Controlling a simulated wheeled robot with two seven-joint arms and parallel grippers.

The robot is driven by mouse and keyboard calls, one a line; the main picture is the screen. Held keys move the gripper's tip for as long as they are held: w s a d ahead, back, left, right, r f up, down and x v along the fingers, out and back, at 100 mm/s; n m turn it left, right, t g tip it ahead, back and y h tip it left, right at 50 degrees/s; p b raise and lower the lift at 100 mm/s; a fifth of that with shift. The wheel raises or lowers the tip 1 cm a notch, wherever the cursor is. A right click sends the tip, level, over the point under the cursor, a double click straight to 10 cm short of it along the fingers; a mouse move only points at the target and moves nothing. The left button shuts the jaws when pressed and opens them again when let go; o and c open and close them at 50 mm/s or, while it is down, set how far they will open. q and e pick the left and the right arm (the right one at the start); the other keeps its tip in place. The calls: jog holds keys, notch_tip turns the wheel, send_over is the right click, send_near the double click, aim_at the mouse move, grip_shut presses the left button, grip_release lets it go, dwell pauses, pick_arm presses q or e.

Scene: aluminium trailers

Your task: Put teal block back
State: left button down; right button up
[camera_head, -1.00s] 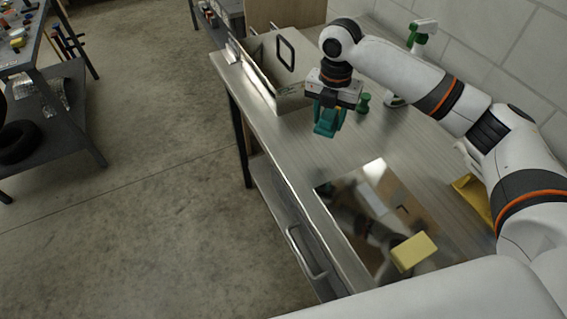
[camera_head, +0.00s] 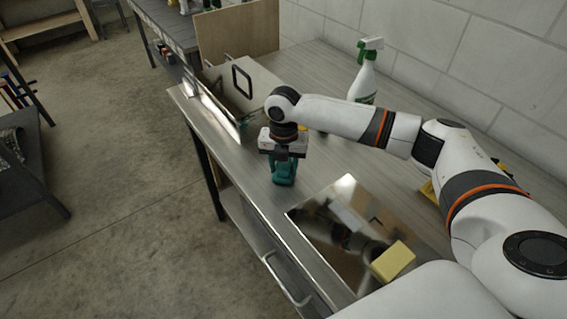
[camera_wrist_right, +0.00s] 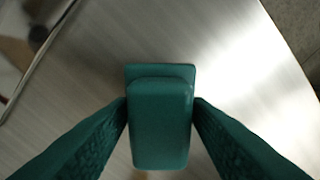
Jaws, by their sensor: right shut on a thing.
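My right gripper (camera_head: 284,178) is over the near part of the metal worktop (camera_head: 325,165), between the open bin and the mirror-like plate. In the right wrist view its two teal fingers are shut on the teal block (camera_wrist_right: 160,125), one on each side. The block's top faces the camera and bare brushed metal shows around it. In the head view block and fingers are the same colour and blend together. I cannot tell whether the block touches the worktop. My left gripper is not in view.
A metal bin (camera_head: 262,80) with a handle slot stands at the back left. A spray bottle (camera_head: 366,80) stands near the wall. A shiny plate (camera_head: 335,220) with a yellow block (camera_head: 392,262) at its edge lies nearer me.

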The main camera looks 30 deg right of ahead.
jog(key=shift+f, duration=0.1)
jog(key=o, duration=1)
jog(key=shift+f, duration=0.1)
notch_tip(320, 180, up, 12)
jog(key=shift+r+b, duration=0.2)
jog(key=shift+b, duration=0.7)
